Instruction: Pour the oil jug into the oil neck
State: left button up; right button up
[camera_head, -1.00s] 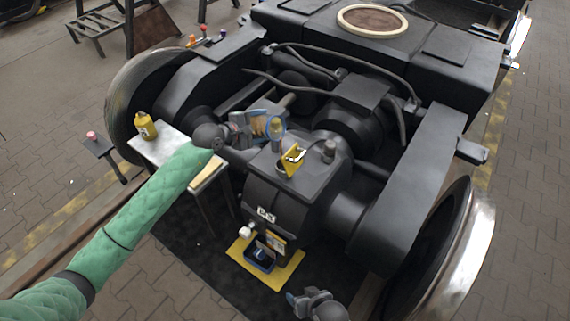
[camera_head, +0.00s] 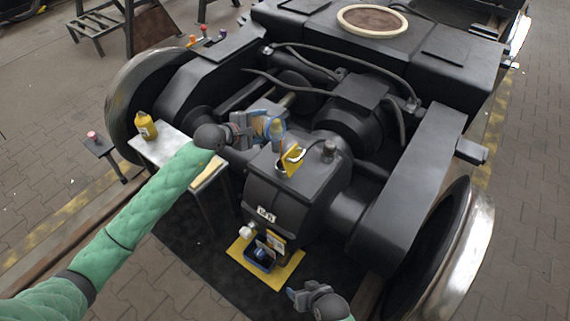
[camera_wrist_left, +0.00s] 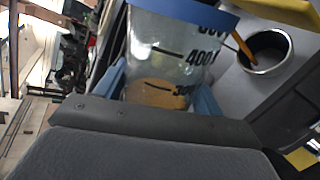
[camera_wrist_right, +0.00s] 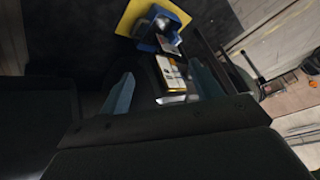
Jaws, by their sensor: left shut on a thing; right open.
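My left gripper (camera_head: 268,126) is shut on the clear oil jug (camera_wrist_left: 165,62), above the dark gearbox housing (camera_head: 300,185). The jug has a blue rim and black level marks, with amber oil low inside. In the left wrist view, a thin orange-brown streak of oil (camera_wrist_left: 243,48) runs from the rim to the oil neck (camera_wrist_left: 268,52), a round dark opening with a shiny metal rim. The jug is tilted towards the neck. The stream's lower end is at the neck's near side. My right gripper (camera_head: 296,299) is open and empty, low in front; it also shows in the right wrist view (camera_wrist_right: 163,88).
A yellow plate (camera_head: 292,160) stands on the housing top. A blue container (camera_head: 260,258) sits on a yellow mat (camera_head: 287,275) below. A yellow bottle (camera_head: 145,127) stands on a small side table (camera_head: 172,146). Wheels and frame beams flank the housing.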

pick_arm(q)
jog(key=shift+d, duration=0.1)
pick_arm(e)
jog(key=shift+w+r, duration=0.15)
jog(key=shift+r, duration=0.5)
jog(key=shift+f, duration=0.1)
pick_arm(q)
jog(key=shift+s+d+m+y, duration=0.1)
jog(key=shift+m+y, duration=0.2)
jog(key=shift+s+d, duration=0.1)
dwell(0.8)
